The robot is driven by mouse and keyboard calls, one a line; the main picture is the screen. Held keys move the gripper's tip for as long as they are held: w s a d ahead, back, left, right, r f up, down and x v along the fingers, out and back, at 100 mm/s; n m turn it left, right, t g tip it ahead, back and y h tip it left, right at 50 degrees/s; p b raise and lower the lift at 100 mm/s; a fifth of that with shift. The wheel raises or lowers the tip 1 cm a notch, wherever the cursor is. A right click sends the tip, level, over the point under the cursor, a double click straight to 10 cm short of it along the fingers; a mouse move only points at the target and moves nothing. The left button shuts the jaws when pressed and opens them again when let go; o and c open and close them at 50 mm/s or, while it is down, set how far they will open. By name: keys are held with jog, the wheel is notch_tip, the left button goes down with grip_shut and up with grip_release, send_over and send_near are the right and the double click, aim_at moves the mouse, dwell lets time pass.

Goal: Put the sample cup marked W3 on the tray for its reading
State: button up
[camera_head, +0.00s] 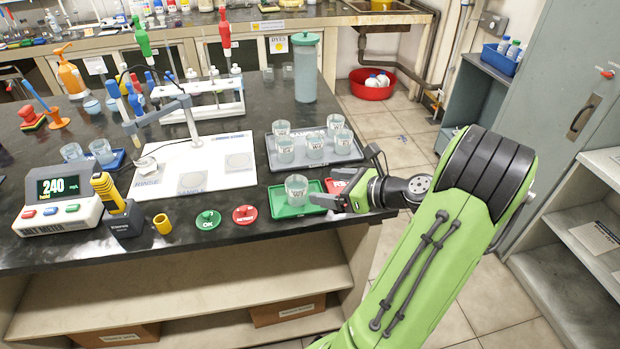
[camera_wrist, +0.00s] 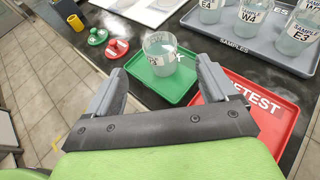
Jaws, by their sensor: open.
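A clear cup (camera_head: 296,190) stands upright on the green tray (camera_head: 284,212) at the bench's front edge. Its label appears to read W3 in the head view. In the wrist view the cup (camera_wrist: 160,54) stands on the green tray (camera_wrist: 181,92), ahead of my fingertips and between their lines. My gripper (camera_head: 330,192) is open and empty, just right of the cup in the head view. In the wrist view its two fingers (camera_wrist: 160,70) are spread apart, with the cup clear of them. The red RETEST tray (camera_wrist: 272,108) lies beside the green one, partly hidden by my right finger.
The grey samples tray (camera_head: 275,163) behind holds several labelled cups. The meter (camera_head: 59,204) reads 240. Green OK (camera_head: 208,219) and red (camera_head: 245,214) discs lie left of the green tray. A white board with a stand (camera_head: 200,165) is further left.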

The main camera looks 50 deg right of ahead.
jog(key=w+a+r+n+g, duration=0.25)
jog(key=a+n+g, duration=0.45)
jog(key=a+n, duration=0.9)
jog(key=s+a+r+n+h, duration=0.1)
jog(key=s+a+r+n, duration=0.1)
jog(key=s+a+n, duration=0.4)
jog(key=s+a+r+n+h, duration=0.1)
jog(key=s+a+n, duration=0.4)
jog(key=n, duration=0.6)
jog(key=shift+s+a+r+n+g+h, duration=0.3)
jog(key=shift+s+a+r+n+g, duration=0.1)
jog(key=shift+s+r, duration=0.55)
jog(key=shift+s+f, duration=0.1)
jog(key=shift+f, duration=0.05)
notch_tip(320, 180, up, 10)
jog(key=p, duration=0.9)
jog(key=shift+f, duration=0.25)
